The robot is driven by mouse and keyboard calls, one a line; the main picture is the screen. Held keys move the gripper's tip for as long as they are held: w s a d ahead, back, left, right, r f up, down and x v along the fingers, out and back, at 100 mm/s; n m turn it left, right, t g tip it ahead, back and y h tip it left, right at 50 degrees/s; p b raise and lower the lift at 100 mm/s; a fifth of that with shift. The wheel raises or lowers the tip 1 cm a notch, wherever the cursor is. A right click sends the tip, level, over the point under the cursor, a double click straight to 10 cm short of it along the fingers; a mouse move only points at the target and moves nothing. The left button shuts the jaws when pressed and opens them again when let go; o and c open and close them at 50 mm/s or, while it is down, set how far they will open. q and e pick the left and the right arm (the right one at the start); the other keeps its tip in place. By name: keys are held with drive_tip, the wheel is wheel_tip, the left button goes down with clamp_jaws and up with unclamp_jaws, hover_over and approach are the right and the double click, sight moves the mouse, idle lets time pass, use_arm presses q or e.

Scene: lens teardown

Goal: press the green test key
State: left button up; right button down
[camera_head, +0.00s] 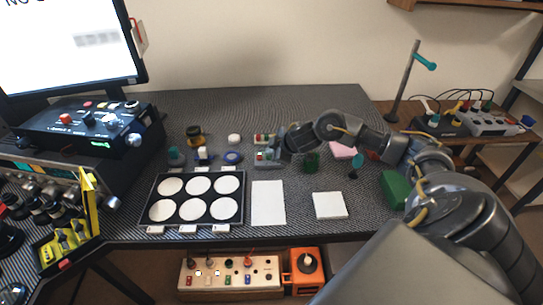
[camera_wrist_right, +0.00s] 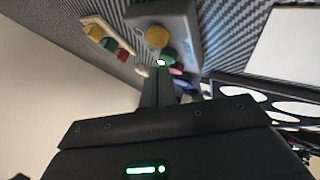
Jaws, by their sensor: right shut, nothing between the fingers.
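A grey box (camera_wrist_right: 188,22) in the right wrist view carries a yellow round key (camera_wrist_right: 157,36) and a green key (camera_wrist_right: 168,54). In the head view the grey box (camera_head: 264,160) sits on the dark mat, partly behind my right gripper. My right gripper (camera_head: 279,156) reaches in from the right, low beside the box. In the wrist view its shut, empty fingers (camera_wrist_right: 159,84) point at the green key, with the tip at or very close to it. I cannot tell whether they touch or whether the key is pressed down. My left gripper is not in view.
A pale strip (camera_wrist_right: 97,24) with yellow, green and red buttons lies beside the box. A black tray (camera_head: 149,204) of white discs, a white sheet (camera_head: 268,203) and a white pad (camera_head: 330,205) lie in front. Small jars and a blue ring (camera_head: 232,157) stand left of the box.

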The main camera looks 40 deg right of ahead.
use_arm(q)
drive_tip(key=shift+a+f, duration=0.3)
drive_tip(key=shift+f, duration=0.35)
use_arm(e)
drive_tip(key=shift+f, duration=1)
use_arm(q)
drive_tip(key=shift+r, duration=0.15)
use_arm(e)
drive_tip(key=shift+r, duration=0.2)
drive_tip(key=shift+a+r+p, duration=0.1)
drive_tip(key=shift+r+p, duration=0.3)
drive_tip(key=shift+p, duration=0.1)
drive_tip(key=shift+w+a+r+p, duration=0.1)
drive_tip(key=shift+a+r+p, duration=0.15)
drive_tip(key=shift+r+p, duration=0.2)
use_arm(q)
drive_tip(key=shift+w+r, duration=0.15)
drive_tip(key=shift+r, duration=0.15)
